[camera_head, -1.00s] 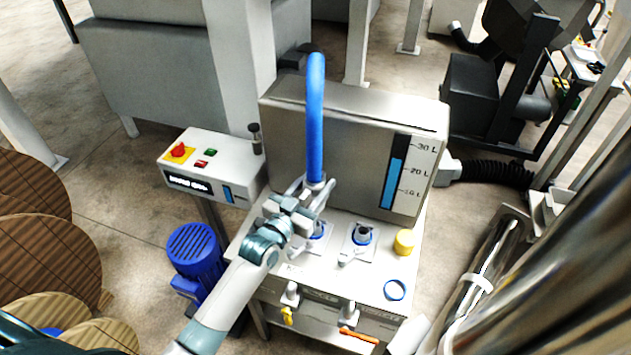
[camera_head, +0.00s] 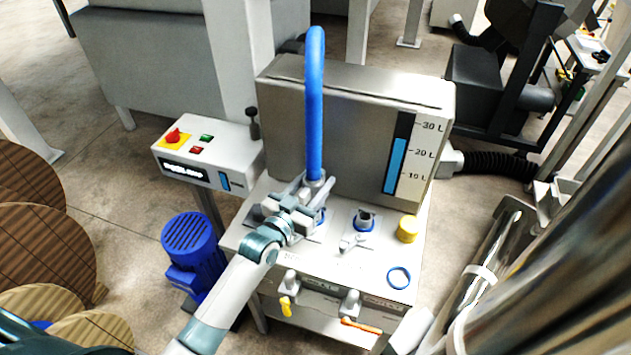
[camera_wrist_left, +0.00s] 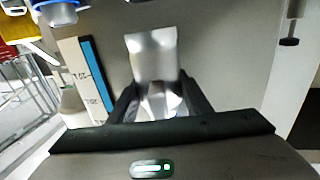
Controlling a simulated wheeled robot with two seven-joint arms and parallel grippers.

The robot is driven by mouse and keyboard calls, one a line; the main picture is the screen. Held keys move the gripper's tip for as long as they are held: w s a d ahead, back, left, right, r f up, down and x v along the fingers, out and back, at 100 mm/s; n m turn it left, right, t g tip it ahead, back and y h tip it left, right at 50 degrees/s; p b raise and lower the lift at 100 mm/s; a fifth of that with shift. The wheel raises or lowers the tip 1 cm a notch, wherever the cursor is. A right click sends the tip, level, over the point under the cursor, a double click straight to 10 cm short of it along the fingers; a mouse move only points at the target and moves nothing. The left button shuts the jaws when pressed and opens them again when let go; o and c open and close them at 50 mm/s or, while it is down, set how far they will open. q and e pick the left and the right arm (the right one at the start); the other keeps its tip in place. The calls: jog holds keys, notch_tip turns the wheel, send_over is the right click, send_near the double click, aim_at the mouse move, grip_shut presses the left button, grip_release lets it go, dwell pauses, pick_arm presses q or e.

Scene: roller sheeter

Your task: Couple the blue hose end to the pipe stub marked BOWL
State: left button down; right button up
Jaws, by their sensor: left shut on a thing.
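The blue hose (camera_head: 315,105) stands up in an arch in front of the steel tank, with a metal fitting (camera_head: 316,182) at its lower end. My left gripper (camera_head: 314,190) is shut on this hose end, above the cabinet top. In the left wrist view the silver fitting (camera_wrist_left: 155,70) sits between the dark fingers. A pipe stub with a blue ring (camera_head: 320,217) is partly hidden beside and below my gripper. Another stub with a blue ring (camera_head: 365,220) stands free to its right. I cannot read which is marked BOWL. My right gripper is out of view.
A yellow cap (camera_head: 408,229) and a loose blue ring (camera_head: 399,278) are on the cabinet top (camera_head: 345,270). The tank (camera_head: 350,110) with its level gauge rises behind. A control box (camera_head: 207,155) and a blue motor (camera_head: 190,240) are at left. Valves hang on the cabinet front.

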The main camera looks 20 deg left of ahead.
pick_arm(q)
jog(key=shift+f+b, duration=0.35)
jog(key=shift+f, duration=0.55)
jog(key=shift+f, duration=0.1)
dwell(0.7)
jog(key=shift+f+b, duration=0.75)
jog(key=shift+f, duration=0.9)
dwell(1.3)
jog(key=c, duration=0.9)
grip_release()
jog(key=shift+s+f, duration=0.1)
jog(key=shift+f, duration=0.05)
jog(key=b+v, duration=0.4)
jog(key=v, duration=1.2)
jog(key=shift+s, duration=0.15)
jog(key=shift+s+a, duration=0.15)
jog(key=shift+s, duration=0.35)
